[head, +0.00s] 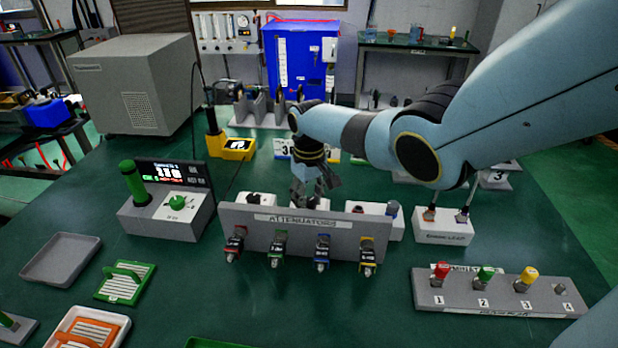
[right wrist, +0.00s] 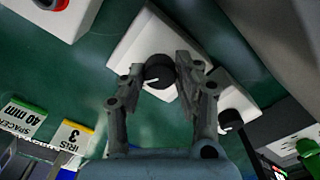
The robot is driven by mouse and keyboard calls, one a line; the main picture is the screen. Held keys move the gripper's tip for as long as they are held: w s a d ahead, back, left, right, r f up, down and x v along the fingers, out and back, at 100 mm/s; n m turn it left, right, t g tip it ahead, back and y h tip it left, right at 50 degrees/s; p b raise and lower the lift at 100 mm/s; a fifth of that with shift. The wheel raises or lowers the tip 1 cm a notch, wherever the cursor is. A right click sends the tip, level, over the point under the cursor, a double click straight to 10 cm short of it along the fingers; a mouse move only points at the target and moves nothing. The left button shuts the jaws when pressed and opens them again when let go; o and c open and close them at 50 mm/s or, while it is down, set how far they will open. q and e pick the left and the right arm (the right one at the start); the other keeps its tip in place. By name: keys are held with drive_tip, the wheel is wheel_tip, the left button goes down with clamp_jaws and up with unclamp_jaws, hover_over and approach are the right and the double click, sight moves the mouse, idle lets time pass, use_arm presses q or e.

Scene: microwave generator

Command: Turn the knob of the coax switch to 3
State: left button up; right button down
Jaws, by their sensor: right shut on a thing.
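In the right wrist view a white box (right wrist: 137,43) carries a black round knob (right wrist: 158,72), taken as the coax switch knob. My right gripper (right wrist: 160,74) is shut on this knob, one finger on each side. A small pale mark shows on the knob; its position numbers cannot be read. In the head view my right gripper (head: 316,192) reaches down behind the attenuator panel (head: 228,216), which hides the knob and most of the box. My left gripper is out of view.
A second white box with a black knob (right wrist: 230,120) stands close by, and a box with a red button (right wrist: 52,4) is farther off. Attenuators (head: 323,252) hang on the panel front. A numbered rack (head: 455,301) stands front right, a generator with a green handle (head: 133,182) left.

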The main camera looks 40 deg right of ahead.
sight(309, 201)
drive_tip(key=shift+m+p, duration=0.45)
drive_tip(key=shift+m, duration=1.05)
drive_tip(key=c, duration=0.9)
unclamp_jaws()
drive_tip(key=shift+c, duration=0.2)
drive_tip(key=shift+r, duration=0.1)
wheel_tip(309, 201, up, 12)
